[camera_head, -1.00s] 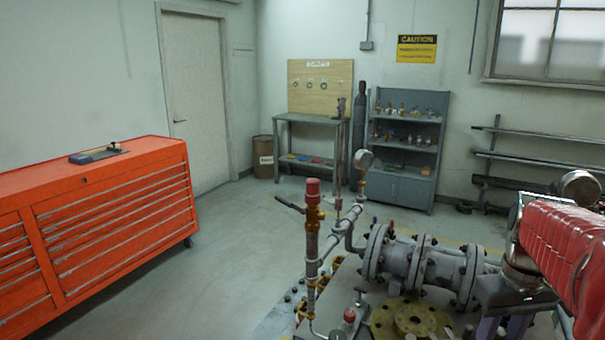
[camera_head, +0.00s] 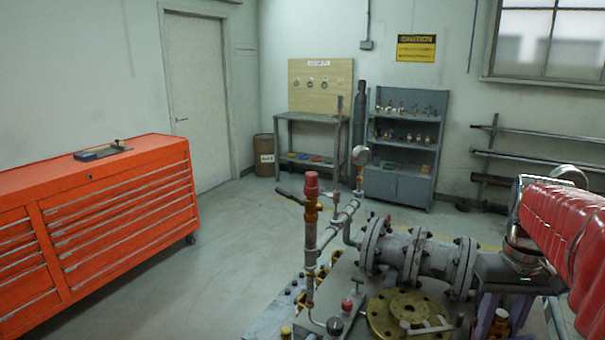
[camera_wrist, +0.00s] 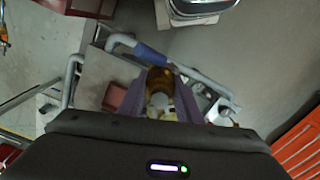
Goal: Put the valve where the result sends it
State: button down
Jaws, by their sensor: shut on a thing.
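My gripper (camera_wrist: 159,82) shows in the wrist view with its two purple fingers shut on a small brass valve (camera_wrist: 158,92). A pale round end of the valve faces the camera. In the head view the purple fingers (camera_head: 494,328) and the brass of the valve (camera_head: 499,319) show at the lower right, below the red-sleeved arm. The valve is held near the right side of the piping bench. Its lower part is cut off by the picture edge. No test result can be read in these views.
Grey flanged pipework (camera_head: 420,256), a red-capped pipe (camera_head: 311,195), a gauge (camera_head: 361,155) and a brass flange (camera_head: 396,312) stand on the bench. An orange tool chest (camera_head: 110,215) is at left. Several small fittings fill a grey shelf (camera_head: 408,150) behind. The floor between is clear.

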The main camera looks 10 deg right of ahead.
jog(key=w+a+f, duration=0.1)
jog(key=w+a, duration=0.3)
jog(key=w, duration=0.4)
jog(key=w+a+f, duration=0.1)
jog(key=w+a, duration=0.3)
jog(key=w, duration=0.5)
jog(key=w+a+f+n, duration=0.1)
jog(key=w+a+f, duration=0.2)
jog(key=a, duration=0.5)
jog(key=w+a+f+n, duration=0.2)
jog(key=w+a+f, duration=0.1)
jog(key=a, duration=0.5)
jog(key=shift+w, duration=0.2)
jog(key=shift+d+f, duration=0.1)
jog(key=s+d+f+n, duration=0.1)
jog(key=s+d+f, duration=0.2)
jog(key=s+d, duration=0.7)
jog(key=s+d+f+n, duration=0.2)
jog(key=s+d+f, duration=0.1)
jog(key=s+d, duration=0.6)
jog(key=d, duration=0.4)
jog(key=shift+s+d, duration=0.35)
